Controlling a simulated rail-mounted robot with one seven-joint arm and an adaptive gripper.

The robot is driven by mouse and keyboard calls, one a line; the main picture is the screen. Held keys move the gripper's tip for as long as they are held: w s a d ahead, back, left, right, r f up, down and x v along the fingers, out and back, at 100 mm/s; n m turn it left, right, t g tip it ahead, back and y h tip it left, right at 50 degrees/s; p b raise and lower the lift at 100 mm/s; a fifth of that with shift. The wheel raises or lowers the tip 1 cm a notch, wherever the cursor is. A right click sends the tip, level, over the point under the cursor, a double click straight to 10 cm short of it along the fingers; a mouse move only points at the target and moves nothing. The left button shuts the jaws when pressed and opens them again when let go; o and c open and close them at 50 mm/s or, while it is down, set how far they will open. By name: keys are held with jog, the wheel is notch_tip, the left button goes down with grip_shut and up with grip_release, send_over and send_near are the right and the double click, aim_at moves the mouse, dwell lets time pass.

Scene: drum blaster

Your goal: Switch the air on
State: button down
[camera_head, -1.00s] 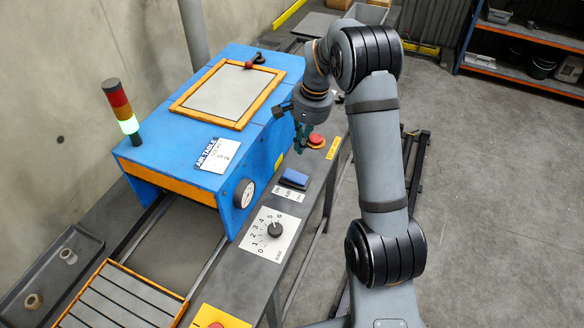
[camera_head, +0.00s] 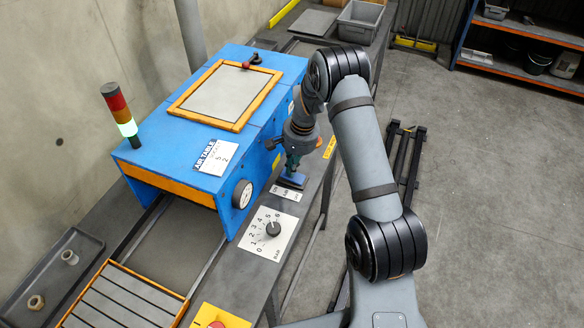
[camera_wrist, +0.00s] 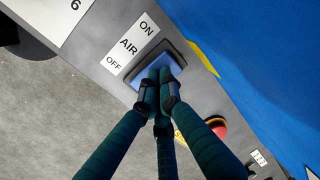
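The air switch is a blue rocker (camera_wrist: 174,62) in a grey frame, next to a white label (camera_wrist: 128,46) reading ON, AIR and OFF. In the head view the rocker (camera_head: 292,181) sits on the grey rail beside the blue air table (camera_head: 170,165). My gripper (camera_wrist: 160,72) has its green fingers together and empty, with their tips over the rocker's face. In the head view my gripper (camera_head: 291,168) points down directly above the switch.
A red button (camera_wrist: 218,129) on a yellow base lies beside my fingers. A numbered dial (camera_head: 273,229) is on the rail nearer the front. The signal tower (camera_head: 120,112) glows at its lowest section.

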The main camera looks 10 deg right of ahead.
jog(key=b, duration=0.1)
jog(key=f+b, duration=0.1)
jog(key=b, duration=0.1)
jog(key=shift+w+a+f, duration=0.15)
jog(key=shift+a+f, duration=0.05)
jog(key=shift+a, duration=0.05)
jog(key=shift+a+r+b, duration=0.1)
jog(key=shift+a+b, duration=0.2)
jog(key=shift+b, duration=0.4)
jog(key=shift+r, duration=0.1)
